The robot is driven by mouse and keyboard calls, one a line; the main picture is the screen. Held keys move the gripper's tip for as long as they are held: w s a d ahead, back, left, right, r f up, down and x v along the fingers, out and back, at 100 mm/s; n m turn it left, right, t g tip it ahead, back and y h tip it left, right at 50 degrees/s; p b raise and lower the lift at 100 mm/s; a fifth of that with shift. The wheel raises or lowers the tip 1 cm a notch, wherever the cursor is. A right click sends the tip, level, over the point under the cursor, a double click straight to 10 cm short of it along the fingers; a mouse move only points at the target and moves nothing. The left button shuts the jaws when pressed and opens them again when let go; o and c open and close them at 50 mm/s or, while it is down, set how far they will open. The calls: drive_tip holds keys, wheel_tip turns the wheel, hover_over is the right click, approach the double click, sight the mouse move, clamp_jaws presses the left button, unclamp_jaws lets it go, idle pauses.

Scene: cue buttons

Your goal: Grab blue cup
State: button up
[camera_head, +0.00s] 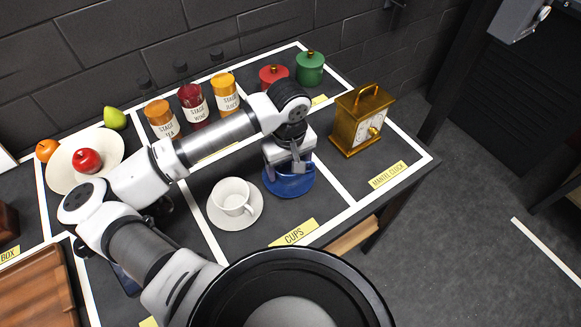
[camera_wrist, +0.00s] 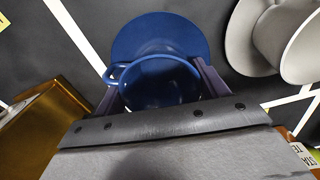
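The blue cup (camera_wrist: 160,82) stands over its blue saucer (camera_wrist: 160,35) in the wrist view, with its handle at the left. In the head view the blue saucer (camera_head: 288,184) shows in the cups section, and my gripper hides much of the cup. My gripper (camera_wrist: 160,88) is over the cup, with one finger on each side of it. The fingers are spread wide; I cannot tell whether they touch the cup. A white cup (camera_head: 232,196) on a white saucer stands to the left of the blue one in the head view.
A golden mantel clock (camera_head: 359,120) stands to the right. Red (camera_head: 273,77) and green (camera_head: 310,68) lidded pots and several labelled bottles (camera_head: 194,105) stand at the back. A fruit plate (camera_head: 62,164) is at the left. The table's front edge is close to the saucers.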

drive_tip(key=c, duration=0.5)
drive_tip(key=shift+r, duration=0.15)
drive_tip(key=shift+c, duration=0.2)
